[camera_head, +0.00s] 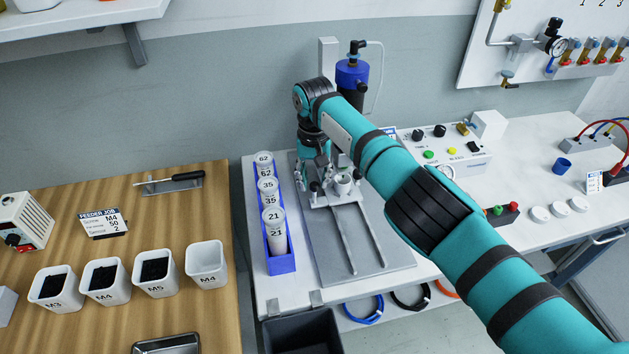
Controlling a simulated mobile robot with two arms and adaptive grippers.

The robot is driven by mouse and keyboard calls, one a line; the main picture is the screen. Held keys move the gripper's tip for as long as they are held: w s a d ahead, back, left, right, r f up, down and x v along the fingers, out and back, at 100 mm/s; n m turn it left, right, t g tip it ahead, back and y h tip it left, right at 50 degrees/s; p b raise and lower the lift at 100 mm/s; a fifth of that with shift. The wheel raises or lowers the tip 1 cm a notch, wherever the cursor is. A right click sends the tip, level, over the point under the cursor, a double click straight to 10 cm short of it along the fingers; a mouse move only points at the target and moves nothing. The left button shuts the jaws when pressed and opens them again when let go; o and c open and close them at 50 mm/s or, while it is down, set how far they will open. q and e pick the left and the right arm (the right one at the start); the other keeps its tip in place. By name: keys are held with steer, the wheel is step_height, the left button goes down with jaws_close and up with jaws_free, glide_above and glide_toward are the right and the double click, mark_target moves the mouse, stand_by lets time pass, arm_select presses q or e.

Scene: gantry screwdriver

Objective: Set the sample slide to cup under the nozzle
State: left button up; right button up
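The sample slide (322,199) is a grey plate on two rails of the grey base plate (383,262). It sits at the far end of the rails and carries a small metal cup (343,184). A blue-topped dispensing unit (352,73) stands behind; its nozzle is hidden by my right arm. My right gripper (318,182) points down at the left part of the slide, just left of the cup. Its fingers are close to or touching small dark-topped parts there; I cannot tell whether they grip. My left gripper is out of view.
A blue rack (281,264) with labelled jars 62, 35 and 21 stands close left of the base plate. A control box (452,150) with buttons is to the right. A wooden table (190,235) with white bins is at left. The rails' near part is clear.

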steer(key=shift+o, duration=0.9)
steer(key=shift+f, duration=0.2)
steer(key=shift+r, duration=0.1)
step_height(320, 180, up, 12)
